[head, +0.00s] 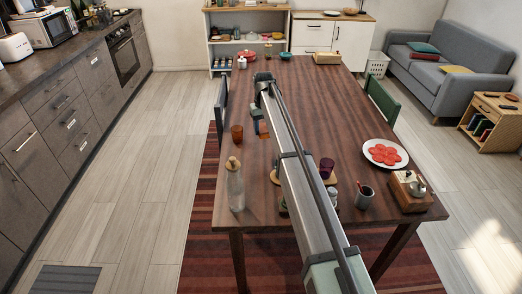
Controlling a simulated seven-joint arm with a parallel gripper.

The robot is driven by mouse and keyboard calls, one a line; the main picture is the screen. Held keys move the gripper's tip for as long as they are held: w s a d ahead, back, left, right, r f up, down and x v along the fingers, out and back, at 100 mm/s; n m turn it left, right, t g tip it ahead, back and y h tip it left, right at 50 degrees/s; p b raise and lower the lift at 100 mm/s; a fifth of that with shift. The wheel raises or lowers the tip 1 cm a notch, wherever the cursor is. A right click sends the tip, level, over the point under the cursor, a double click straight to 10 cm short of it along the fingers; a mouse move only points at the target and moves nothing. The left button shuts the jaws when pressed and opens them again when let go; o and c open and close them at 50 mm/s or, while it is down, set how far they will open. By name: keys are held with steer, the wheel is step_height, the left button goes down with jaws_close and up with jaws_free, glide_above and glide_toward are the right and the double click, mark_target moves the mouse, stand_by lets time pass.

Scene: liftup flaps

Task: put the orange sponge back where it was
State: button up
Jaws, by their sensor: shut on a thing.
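My gripper (258,115) hangs from the far end of my arm, over the left half of the long wooden table. It is small in view and partly hidden by my arm. A small orange-brown block, which looks like the orange sponge (263,128), shows right at the fingertips. The gripper is shut on it. I cannot tell whether the sponge touches the tabletop.
The wooden table (310,95) holds an amber glass (236,133) close left of the gripper, and a glass bottle (235,185). To the right are a plate of red slices (385,153), a grey cup (365,197) and a wooden caddy (409,190). The table's far middle is clear.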

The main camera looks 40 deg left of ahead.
mark_target(261, 125)
steer(key=shift+w+a+r+m, duration=0.1)
steer(key=shift+w+a+m, duration=0.1)
steer(key=shift+a, duration=0.3)
steer(key=shift+w+a+r+m, duration=0.1)
steer(key=shift+w+a, duration=0.05)
steer(key=shift+a, duration=0.3)
steer(key=shift+w+a+m, duration=0.15)
steer(key=shift+m, duration=0.15)
steer(key=shift+f+m, duration=0.1)
steer(key=shift+m, duration=0.8)
steer(key=shift+f, duration=4.9)
steer(key=shift+f, duration=0.15)
steer(key=o, duration=1.1)
step_height(261, 125, up, 12)
steer(key=shift+r, duration=0.15)
